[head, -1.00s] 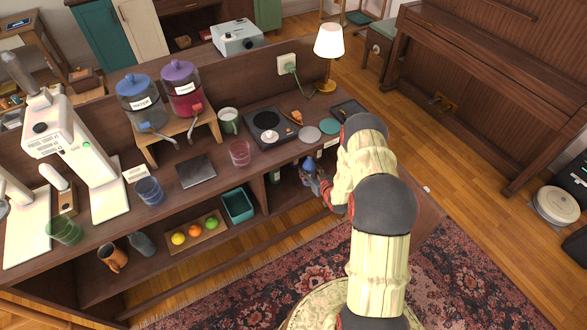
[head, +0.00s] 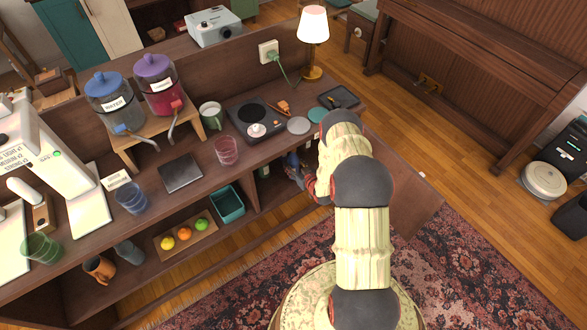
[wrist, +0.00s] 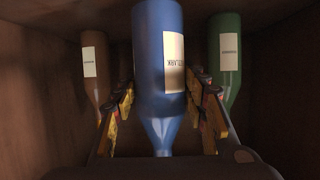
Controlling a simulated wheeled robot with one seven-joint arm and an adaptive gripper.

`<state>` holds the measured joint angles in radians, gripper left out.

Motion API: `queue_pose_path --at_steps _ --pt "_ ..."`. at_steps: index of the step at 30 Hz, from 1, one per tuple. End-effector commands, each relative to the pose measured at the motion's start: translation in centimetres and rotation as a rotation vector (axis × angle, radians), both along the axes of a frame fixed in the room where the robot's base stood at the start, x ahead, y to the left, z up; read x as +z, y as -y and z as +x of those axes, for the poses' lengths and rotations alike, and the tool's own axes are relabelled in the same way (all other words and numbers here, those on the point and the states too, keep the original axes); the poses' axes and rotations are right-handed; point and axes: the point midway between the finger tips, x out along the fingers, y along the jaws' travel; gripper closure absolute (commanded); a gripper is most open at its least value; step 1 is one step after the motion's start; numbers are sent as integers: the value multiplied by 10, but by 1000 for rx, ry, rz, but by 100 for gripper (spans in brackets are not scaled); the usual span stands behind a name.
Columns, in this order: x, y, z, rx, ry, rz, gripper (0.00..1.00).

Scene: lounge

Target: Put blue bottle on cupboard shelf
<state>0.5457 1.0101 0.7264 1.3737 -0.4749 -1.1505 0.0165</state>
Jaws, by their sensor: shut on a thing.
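The blue bottle (wrist: 158,70) fills the middle of the wrist view, with a pale label and its neck towards the bottom of the picture. The fingers of my gripper (wrist: 160,110) are on both sides of it, shut on it. In the head view, the blue bottle (head: 292,160) shows just under the counter edge at the cupboard opening, with my gripper (head: 298,176) around it, partly hidden by my arm. The cupboard (wrist: 280,50) has dark wooden inner walls. Whether the bottle's base touches the shelf is unclear.
A brown bottle (wrist: 95,75) and a green bottle (wrist: 225,60) stand on either side of the blue one inside the cupboard. A brown panel (head: 395,205), apparently an open door, is right of my arm. The teal bin (head: 228,204) is left of the cupboard.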

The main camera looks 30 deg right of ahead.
Motion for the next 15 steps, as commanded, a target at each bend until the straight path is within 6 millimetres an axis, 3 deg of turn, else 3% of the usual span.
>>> queue_pose_path --at_steps 3,15 --pt "-17 0 0 0 2 0 100" --pt "-21 0 1 0 3 -1 100"
